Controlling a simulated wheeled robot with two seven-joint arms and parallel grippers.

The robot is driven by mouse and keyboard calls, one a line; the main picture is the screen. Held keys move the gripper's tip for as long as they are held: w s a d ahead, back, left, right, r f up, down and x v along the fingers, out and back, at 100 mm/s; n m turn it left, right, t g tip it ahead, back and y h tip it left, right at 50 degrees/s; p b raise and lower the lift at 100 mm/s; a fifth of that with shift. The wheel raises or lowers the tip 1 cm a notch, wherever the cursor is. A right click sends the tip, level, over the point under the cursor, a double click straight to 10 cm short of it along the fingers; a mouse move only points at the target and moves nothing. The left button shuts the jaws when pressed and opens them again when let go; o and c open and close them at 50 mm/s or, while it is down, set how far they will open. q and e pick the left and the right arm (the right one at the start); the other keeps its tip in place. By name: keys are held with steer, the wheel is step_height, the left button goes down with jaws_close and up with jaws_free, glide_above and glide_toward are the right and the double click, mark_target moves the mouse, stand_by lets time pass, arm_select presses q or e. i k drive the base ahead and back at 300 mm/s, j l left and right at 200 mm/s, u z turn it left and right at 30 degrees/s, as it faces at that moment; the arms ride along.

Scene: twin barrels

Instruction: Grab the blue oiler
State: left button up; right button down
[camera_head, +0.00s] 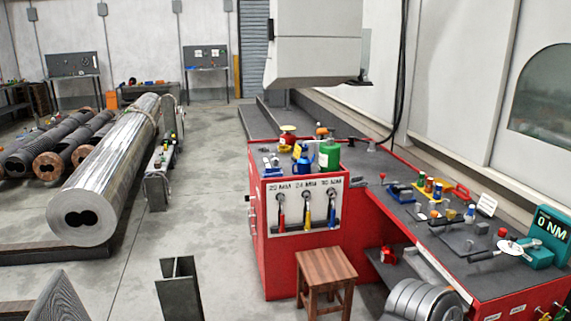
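A small blue item (303,162) that looks like the blue oiler stands on top of the red cabinet (262,225). It is just left of a larger green can (330,156). Its fine shape is too small to make out. Neither of my grippers is in view.
The cabinet joins a long red bench (500,288) with tools and small parts on its dark top. A wooden stool (326,274) stands in front of the cabinet. Big metal barrels (105,175) lie at the left. The floor between is mostly clear, except for a short steel beam (180,290).

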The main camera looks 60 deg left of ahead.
mark_target(303, 163)
steer(key=i+j+u, duration=0.1)
steer(key=i+u, duration=0.15)
steer(key=u, duration=0.15)
steer(key=i+u, duration=0.25)
steer(key=u, duration=0.15)
steer(key=i+u, duration=0.35)
steer(key=i+l+u, duration=0.1)
steer(key=u, duration=0.3)
steer(key=i+j+u, duration=0.1)
steer(key=i+u, duration=0.15)
steer(key=i, duration=0.25)
steer(key=i+u, duration=0.25)
steer(key=i, duration=0.3)
steer(key=i+j+z, duration=0.15)
steer(key=i+j, duration=0.15)
steer(key=i, duration=0.2)
steer(key=i+j+z, duration=0.2)
steer(key=i+j, duration=0.2)
